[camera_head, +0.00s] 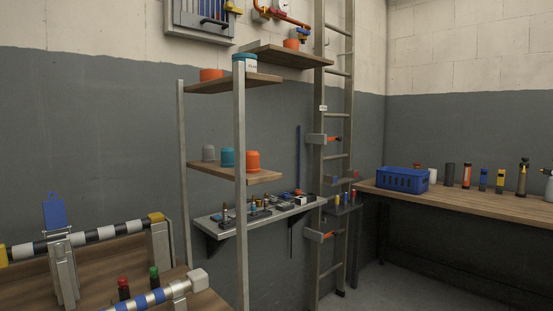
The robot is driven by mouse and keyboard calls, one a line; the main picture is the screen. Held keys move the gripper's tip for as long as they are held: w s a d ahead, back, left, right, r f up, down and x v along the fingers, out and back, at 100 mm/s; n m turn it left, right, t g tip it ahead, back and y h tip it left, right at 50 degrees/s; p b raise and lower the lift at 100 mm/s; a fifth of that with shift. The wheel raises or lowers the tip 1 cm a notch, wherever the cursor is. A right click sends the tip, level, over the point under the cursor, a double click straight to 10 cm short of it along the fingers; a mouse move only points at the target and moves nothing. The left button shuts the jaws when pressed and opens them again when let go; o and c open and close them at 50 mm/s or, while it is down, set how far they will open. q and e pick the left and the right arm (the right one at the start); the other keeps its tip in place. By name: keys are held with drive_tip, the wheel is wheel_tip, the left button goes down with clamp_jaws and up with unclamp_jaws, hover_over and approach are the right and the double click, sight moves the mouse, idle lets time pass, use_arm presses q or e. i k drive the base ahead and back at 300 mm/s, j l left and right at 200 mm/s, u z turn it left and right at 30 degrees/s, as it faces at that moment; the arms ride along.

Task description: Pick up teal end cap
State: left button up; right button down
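A teal cap (227,158) stands on the lower wooden shelf, between a grey cap (208,153) and an orange cap (252,161). The shelf's upright post partly covers the gap near its right side. Another teal round piece (245,57), with a pale labelled band below it, is higher up by the upper shelves. The post hides part of it. Neither of my grippers shows in the head view.
The lower shelf (262,178) hangs between metal posts (240,220). Orange caps (211,74) sit above. A metal ledge with small tools (225,230) is below. A striped bar (90,236) on stands is at left. A bench with a blue crate (403,180) is at right.

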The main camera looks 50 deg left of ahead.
sight(227, 154)
drive_tip(key=i+u, duration=0.45)
drive_tip(key=i+l+u, duration=0.25)
drive_tip(key=u, duration=0.2)
drive_tip(key=i+l+u, duration=0.45)
drive_tip(key=k+j, duration=0.05)
drive_tip(key=j, duration=0.05)
